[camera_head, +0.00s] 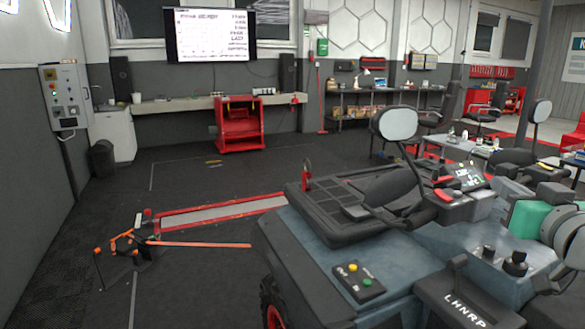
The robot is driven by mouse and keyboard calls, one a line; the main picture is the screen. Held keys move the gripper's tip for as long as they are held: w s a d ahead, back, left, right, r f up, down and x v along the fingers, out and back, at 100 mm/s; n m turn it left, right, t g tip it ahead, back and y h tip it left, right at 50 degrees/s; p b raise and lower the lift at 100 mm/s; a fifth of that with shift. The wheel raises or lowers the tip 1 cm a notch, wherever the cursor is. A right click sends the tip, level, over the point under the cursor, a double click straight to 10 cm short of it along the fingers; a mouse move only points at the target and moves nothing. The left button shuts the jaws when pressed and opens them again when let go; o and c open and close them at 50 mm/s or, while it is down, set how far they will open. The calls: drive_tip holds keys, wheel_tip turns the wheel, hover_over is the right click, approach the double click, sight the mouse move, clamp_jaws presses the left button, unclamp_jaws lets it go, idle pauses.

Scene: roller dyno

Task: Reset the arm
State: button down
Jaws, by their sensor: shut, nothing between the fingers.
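I cannot make out my gripper or its fingertips anywhere in the head view. Grey and white rounded parts with a green block fill the right edge; I cannot tell whether they are part of my arm. No object is seen held.
A blue-grey vehicle (310,240) with a mirror (398,123) and a button box (358,281) fills the lower right. A red-edged low track (215,213) and an orange-barred stand (125,240) lie left. A red machine (239,124) stands behind.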

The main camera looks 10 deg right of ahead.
drive_tip(key=w+a+f+g+y, duration=0.2)
drive_tip(key=w+a+f+g, duration=0.15)
drive_tip(key=a+f, duration=0.55)
drive_tip(key=w+a+f+g+y, duration=0.1)
drive_tip(key=w+a+f+g, duration=0.3)
drive_tip(key=f, duration=0.8)
drive_tip(key=s+a+f+n+g, duration=0.1)
drive_tip(key=s+a+f+g, duration=0.3)
drive_tip(key=s+a+f, duration=0.5)
drive_tip(key=s+a+f+n+g, duration=0.2)
drive_tip(key=s+a+f+g, duration=0.3)
drive_tip(key=f, duration=0.6)
wheel_tip(320, 180, up, 6)
drive_tip(key=w+a+t+p, duration=0.1)
drive_tip(key=t+p, duration=0.1)
drive_tip(key=p, duration=0.1)
drive_tip(key=shift+w+r+m, duration=0.25)
drive_tip(key=shift+w+m, duration=0.05)
drive_tip(key=shift+w, duration=0.05)
